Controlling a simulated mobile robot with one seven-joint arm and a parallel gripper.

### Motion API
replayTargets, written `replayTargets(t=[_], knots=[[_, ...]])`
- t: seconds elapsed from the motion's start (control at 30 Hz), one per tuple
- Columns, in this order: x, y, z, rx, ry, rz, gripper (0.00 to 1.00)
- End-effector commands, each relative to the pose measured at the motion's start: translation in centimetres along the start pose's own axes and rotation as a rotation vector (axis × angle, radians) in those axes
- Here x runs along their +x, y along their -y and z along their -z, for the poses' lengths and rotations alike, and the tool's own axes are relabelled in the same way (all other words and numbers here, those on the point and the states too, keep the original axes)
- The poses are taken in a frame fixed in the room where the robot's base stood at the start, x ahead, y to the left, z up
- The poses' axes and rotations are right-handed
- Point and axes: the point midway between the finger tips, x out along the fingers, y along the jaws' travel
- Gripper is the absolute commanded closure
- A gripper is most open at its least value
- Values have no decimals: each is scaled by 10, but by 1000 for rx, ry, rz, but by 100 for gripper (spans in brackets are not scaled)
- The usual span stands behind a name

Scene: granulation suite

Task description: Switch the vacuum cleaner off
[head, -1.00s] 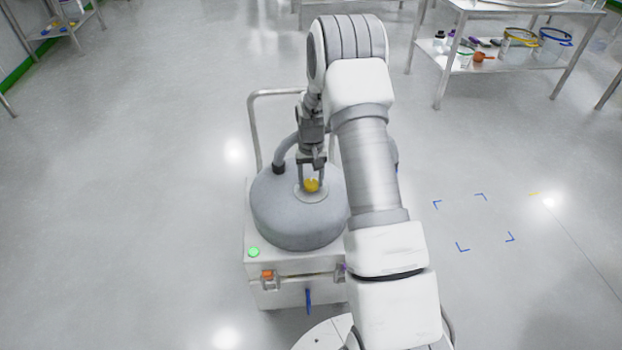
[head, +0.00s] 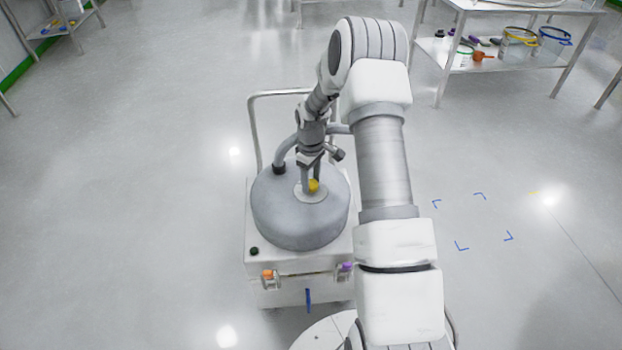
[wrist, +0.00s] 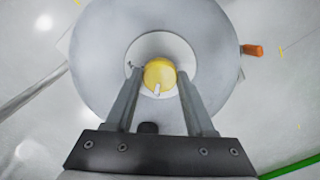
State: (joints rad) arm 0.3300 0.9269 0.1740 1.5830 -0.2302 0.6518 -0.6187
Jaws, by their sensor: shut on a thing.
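The vacuum cleaner (head: 285,215) has a grey round top on a white boxy base. A yellow knob (head: 314,186) sits on a pale disc at the middle of the top. In the wrist view the yellow knob (wrist: 160,74) shows a white pointer mark towards the lower side. My gripper (head: 309,184) points down from above and is shut on the knob, one finger on each side in the wrist view (wrist: 158,78). A small round lamp (head: 254,251) on the base's front left corner is dark. My fingers hide part of the knob in the head view.
A metal push handle (head: 253,125) and a hose (head: 284,152) stand behind the grey top. Orange (head: 268,274) and purple (head: 345,267) latches are on the base's front. A steel table (head: 465,75) with tubs is at the back right.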

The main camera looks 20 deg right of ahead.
Motion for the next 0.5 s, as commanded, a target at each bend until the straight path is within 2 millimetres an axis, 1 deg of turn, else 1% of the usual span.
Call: replayTargets(t=[0.2,0.5], knots=[[-1,0,0,-77,-1,-1,100],[0,-1,0,-109,0,-1,100]])
